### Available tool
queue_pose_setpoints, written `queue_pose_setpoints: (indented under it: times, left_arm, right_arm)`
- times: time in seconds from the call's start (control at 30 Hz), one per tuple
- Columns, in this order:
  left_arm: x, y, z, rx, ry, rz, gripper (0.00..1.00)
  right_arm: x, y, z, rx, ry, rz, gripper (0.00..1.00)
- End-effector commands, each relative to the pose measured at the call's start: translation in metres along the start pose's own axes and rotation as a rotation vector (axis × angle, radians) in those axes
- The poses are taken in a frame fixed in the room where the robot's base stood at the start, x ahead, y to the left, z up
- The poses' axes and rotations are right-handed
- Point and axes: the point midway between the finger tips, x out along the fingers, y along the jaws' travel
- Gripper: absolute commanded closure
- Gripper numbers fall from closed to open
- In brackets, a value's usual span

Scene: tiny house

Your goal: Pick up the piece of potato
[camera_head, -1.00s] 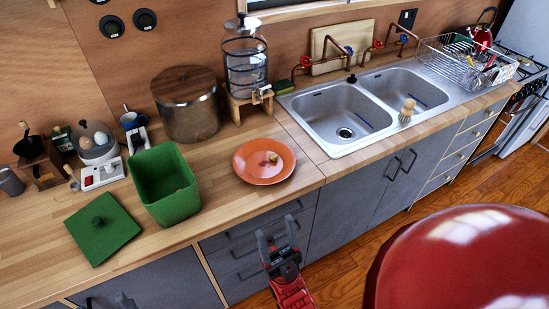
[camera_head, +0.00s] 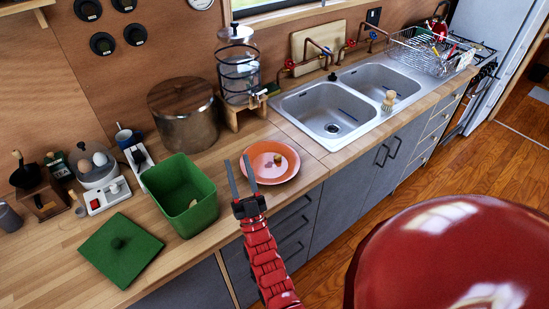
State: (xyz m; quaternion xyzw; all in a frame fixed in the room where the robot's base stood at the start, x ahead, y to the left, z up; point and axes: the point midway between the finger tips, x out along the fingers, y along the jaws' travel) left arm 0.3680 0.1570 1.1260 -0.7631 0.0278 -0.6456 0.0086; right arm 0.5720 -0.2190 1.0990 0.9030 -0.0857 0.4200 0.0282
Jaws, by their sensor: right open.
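The small brown piece of potato (camera_head: 278,159) lies on the orange plate (camera_head: 262,173), right of the plate's middle. The plate rests on the wooden counter near its front edge. My right gripper (camera_head: 240,175) is open and empty, with its two dark fingers over the left side of the plate and pointing towards the wall. The potato piece is to the right of the fingers and apart from them. My left gripper is not in view.
A green open bin (camera_head: 181,197) stands just left of my right gripper, with a small piece inside. Its green lid (camera_head: 121,250) lies on the counter to the left. A metal pot (camera_head: 186,120), a glass dispenser (camera_head: 238,75) and the sink (camera_head: 330,112) stand behind and to the right.

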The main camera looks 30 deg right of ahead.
Motion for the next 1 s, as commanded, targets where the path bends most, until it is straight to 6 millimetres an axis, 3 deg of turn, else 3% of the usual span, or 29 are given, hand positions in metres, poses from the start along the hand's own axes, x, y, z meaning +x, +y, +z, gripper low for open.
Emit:
queue_pose_setpoints:
  times: [0.27, 0.5, 0.6, 0.77, 0.87, 1.0]
  left_arm:
    - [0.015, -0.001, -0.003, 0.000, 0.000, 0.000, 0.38]
    - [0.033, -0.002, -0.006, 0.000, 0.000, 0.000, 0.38]
    - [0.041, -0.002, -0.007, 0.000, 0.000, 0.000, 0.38]
    - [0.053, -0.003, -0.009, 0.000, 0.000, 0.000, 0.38]
    - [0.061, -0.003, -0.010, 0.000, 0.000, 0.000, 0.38]
    - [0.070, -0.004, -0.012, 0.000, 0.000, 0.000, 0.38]
  right_arm:
    - [0.061, 0.036, 0.086, -0.041, -0.314, 0.091, 0.56]
    - [0.116, 0.088, 0.179, -0.038, -0.786, 0.178, 0.56]
    - [0.126, 0.107, 0.202, -0.024, -1.000, 0.193, 0.56]
    - [0.128, 0.132, 0.209, -0.002, -1.340, 0.192, 0.56]
    - [0.124, 0.146, 0.193, 0.005, -1.549, 0.184, 0.56]
    - [0.111, 0.162, 0.151, 0.010, -1.824, 0.171, 0.56]
